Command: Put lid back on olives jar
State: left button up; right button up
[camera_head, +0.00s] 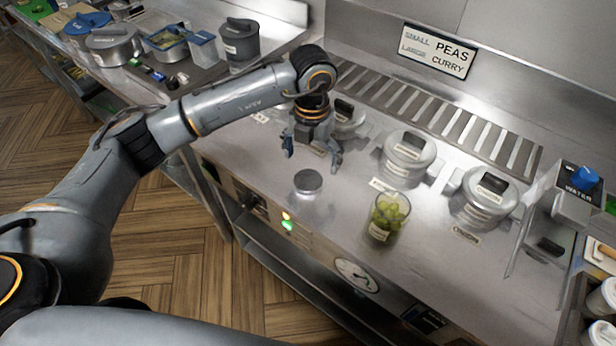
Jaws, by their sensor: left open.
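The olives jar (388,216) is a clear glass jar with green olives inside, standing open near the front edge of the steel counter. A round grey metal lid (308,181) lies flat on the counter to the left of the jar, apart from it. My left gripper (312,154) is open and points down over the counter, just behind the lid. Nothing shows between its fingers. My right gripper is not in the picture.
Several lidded grey pots (409,153) stand behind the jar, one partly hidden by my left gripper. A slotted vent and a PEAS sign (438,50) are at the back. The counter around the lid is clear.

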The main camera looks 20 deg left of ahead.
aim_at(309, 179)
pick_arm(q)
jog(key=shift+f, duration=0.3)
jog(key=f, duration=0.1)
jog(key=f+p, duration=0.1)
jog(key=f, duration=0.1)
jog(key=f+p, duration=0.1)
jog(key=shift+s+a+f, duration=0.25)
jog(key=shift+s, duration=0.05)
jog(key=shift+f, duration=0.2)
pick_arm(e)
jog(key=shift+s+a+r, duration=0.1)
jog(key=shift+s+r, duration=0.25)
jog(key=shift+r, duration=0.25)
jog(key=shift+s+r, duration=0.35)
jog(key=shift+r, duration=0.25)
pick_arm(q)
jog(key=shift+c, duration=0.2)
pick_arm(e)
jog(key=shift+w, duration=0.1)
pick_arm(q)
jog(key=c, duration=0.9)
